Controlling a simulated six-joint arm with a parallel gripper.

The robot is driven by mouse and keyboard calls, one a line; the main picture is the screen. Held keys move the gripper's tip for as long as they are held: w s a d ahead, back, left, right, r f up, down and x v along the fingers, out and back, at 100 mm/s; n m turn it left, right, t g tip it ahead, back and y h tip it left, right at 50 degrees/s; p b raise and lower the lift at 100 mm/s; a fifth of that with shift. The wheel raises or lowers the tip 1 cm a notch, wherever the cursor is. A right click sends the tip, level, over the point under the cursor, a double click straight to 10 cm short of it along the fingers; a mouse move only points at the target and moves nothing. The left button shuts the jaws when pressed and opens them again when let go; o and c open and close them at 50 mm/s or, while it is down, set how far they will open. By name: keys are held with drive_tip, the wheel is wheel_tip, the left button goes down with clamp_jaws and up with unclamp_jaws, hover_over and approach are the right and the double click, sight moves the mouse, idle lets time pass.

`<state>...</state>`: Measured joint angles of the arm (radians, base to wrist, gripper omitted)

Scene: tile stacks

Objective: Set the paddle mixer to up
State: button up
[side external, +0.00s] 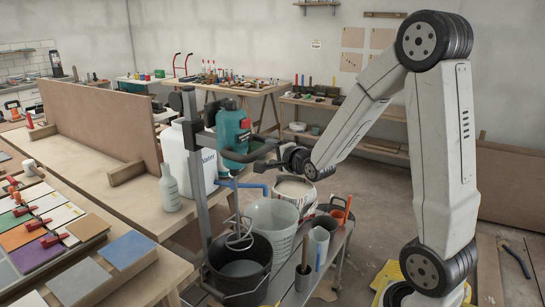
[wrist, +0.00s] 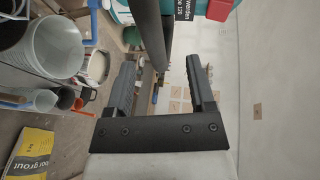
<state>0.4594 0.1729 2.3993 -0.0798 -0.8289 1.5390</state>
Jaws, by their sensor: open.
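The paddle mixer (side external: 233,134) has a teal body and hangs on an upright metal stand (side external: 194,165). Its wire paddle (side external: 240,237) shows at the mouth of a black bucket (side external: 238,288) with grey contents; I cannot tell how deep it reaches. A dark handle bar (side external: 262,150) runs from the mixer toward my gripper (side external: 280,158). In the wrist view my gripper (wrist: 161,62) is open, and the black bar (wrist: 150,35) reaches between its fingers from above. I see no clear contact. Part of the teal body (wrist: 190,8) shows at the top.
A white jug (side external: 174,150) and a grey bottle (side external: 169,188) stand on the bench left of the stand. Several buckets, including a clear one (side external: 270,228), crowd the low table right of it. A yellow grout bag (wrist: 30,150) lies lower left in the wrist view.

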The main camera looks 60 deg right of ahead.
drive_tip(key=shift+v, duration=0.95)
drive_tip(key=s+a+f+n+g+y, duration=0.3)
drive_tip(key=s+a+f+n+g, duration=0.3)
drive_tip(key=a+n, duration=0.3)
drive_tip(key=s+a+f+n+g+y, duration=0.3)
drive_tip(key=s+a+f+n+g, duration=0.3)
drive_tip(key=a+n, duration=0.4)
drive_tip(key=shift+s+f+n, duration=0.2)
drive_tip(key=shift+f+n, duration=0.45)
drive_tip(key=shift+n, duration=0.75)
